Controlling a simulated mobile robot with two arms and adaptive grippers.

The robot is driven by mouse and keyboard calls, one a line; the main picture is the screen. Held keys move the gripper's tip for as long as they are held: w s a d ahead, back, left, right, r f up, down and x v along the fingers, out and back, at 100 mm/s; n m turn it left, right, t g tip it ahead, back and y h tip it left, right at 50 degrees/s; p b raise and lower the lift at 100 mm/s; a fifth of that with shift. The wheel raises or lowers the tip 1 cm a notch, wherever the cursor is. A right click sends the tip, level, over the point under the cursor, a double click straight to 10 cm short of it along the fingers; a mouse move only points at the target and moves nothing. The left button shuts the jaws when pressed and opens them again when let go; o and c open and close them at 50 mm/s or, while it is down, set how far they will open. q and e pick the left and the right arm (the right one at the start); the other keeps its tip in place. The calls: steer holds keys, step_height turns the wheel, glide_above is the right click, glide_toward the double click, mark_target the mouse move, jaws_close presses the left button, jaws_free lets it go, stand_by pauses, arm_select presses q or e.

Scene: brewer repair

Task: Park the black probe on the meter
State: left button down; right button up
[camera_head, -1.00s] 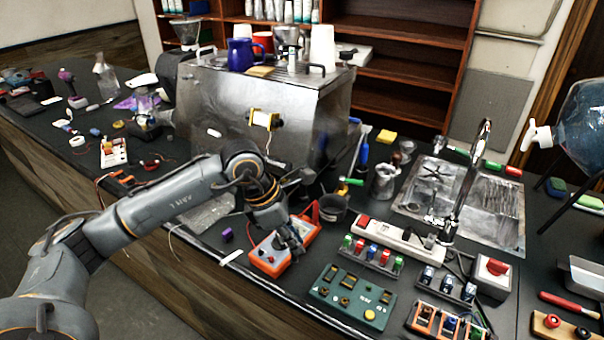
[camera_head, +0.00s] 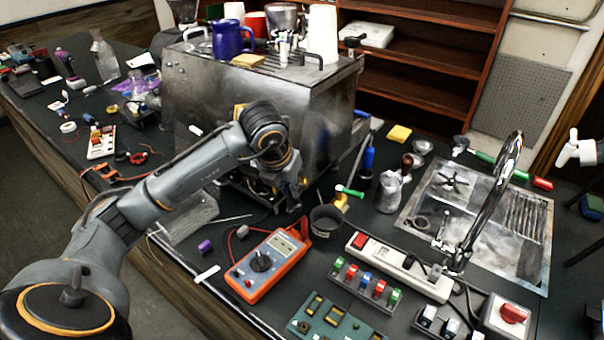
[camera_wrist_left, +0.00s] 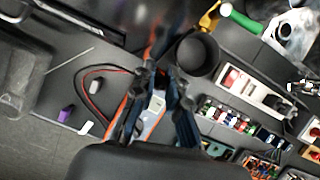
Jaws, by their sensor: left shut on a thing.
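The orange meter (camera_head: 265,262) lies on the dark counter, with a dial and a grey display. Between my left gripper's fingers, part of it shows in the left wrist view (camera_wrist_left: 152,118). My left gripper (camera_head: 291,203) is above the counter behind the meter, in front of the steel machine. It also shows in the left wrist view (camera_wrist_left: 159,75). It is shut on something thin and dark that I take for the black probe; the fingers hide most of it. A red probe (camera_head: 305,227) shows at the meter's upper right edge. Red and black leads loop left of the meter. My right gripper is out of view.
The steel brewing machine (camera_head: 262,110) stands close behind my gripper. A dark cup (camera_head: 326,219) is right of the gripper. A white power strip (camera_head: 398,266) and a row of coloured parts (camera_head: 364,287) lie right of the meter. A purple block (camera_head: 205,247) lies left.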

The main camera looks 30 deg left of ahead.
mark_target(288, 205)
arm_select(q)
steer(key=shift+r, duration=0.1)
steer(key=shift+s+f+b, duration=0.25)
steer(key=shift+f+b, duration=0.1)
steer(key=shift+f, duration=0.15)
steer(key=shift+s+f+b, duration=0.2)
steer(key=shift+f+b, duration=0.15)
steer(key=shift+f, duration=0.1)
step_height(288, 205, down, 4)
steer(key=shift+r+b, duration=0.2)
steer(key=shift+b, duration=0.75)
steer(key=shift+w, duration=0.1)
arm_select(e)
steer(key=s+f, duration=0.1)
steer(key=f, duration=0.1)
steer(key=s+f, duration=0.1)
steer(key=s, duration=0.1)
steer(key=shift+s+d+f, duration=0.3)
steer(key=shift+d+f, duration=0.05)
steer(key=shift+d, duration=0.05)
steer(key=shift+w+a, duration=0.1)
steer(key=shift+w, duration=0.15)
arm_select(q)
steer(key=shift+f+b, duration=0.1)
steer(key=shift+b, duration=0.35)
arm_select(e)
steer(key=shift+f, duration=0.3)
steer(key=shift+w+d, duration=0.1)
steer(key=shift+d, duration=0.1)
